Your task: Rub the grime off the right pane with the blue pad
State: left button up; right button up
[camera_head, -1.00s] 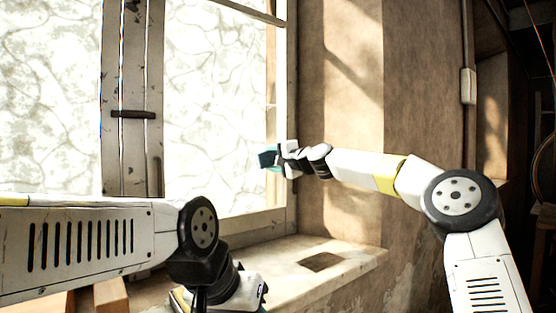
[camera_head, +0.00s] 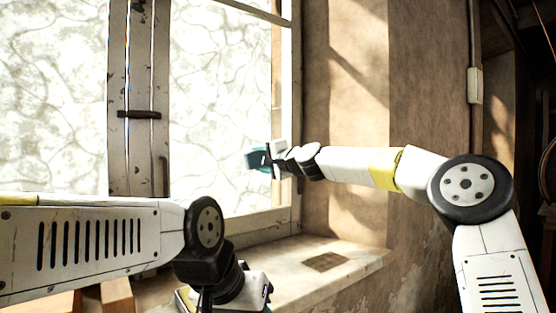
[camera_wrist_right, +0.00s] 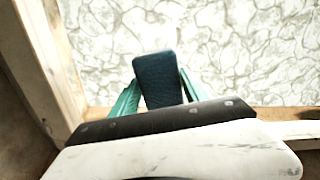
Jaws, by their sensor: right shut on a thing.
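The right pane (camera_head: 215,100) is bright, with a web of grey-brown grime over it. It also fills the upper part of the right wrist view (camera_wrist_right: 240,50). My right gripper (camera_head: 262,160) is shut on the blue pad (camera_head: 255,160), in front of the pane's lower right part. In the right wrist view the dark blue pad (camera_wrist_right: 158,80) sits between the two teal fingers. I cannot tell whether the pad touches the glass. My left arm crosses the lower left of the head view, and its gripper (camera_head: 240,295) hangs low by the sill, fingers not clearly visible.
The window frame (camera_head: 285,190) borders the pane on the right and below. A stone sill (camera_head: 345,265) with a dark square patch (camera_head: 325,262) lies beneath. A plaster wall (camera_head: 350,110) stands to the right. The middle post with a latch (camera_head: 138,114) divides the panes.

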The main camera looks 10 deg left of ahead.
jog(key=shift+s+a, duration=1.95)
jog(key=shift+s, duration=0.25)
jog(key=shift+s+a, duration=1.9)
jog(key=shift+s, duration=0.3)
jog(key=shift+s+a, duration=1.1)
jog(key=shift+s, duration=0.3)
jog(key=shift+s+a, duration=1.1)
jog(key=shift+s, duration=0.25)
jog(key=shift+d, duration=0.15)
send_near(200, 159)
jog(key=shift+w, duration=0.1)
jog(key=shift+v, duration=1.4)
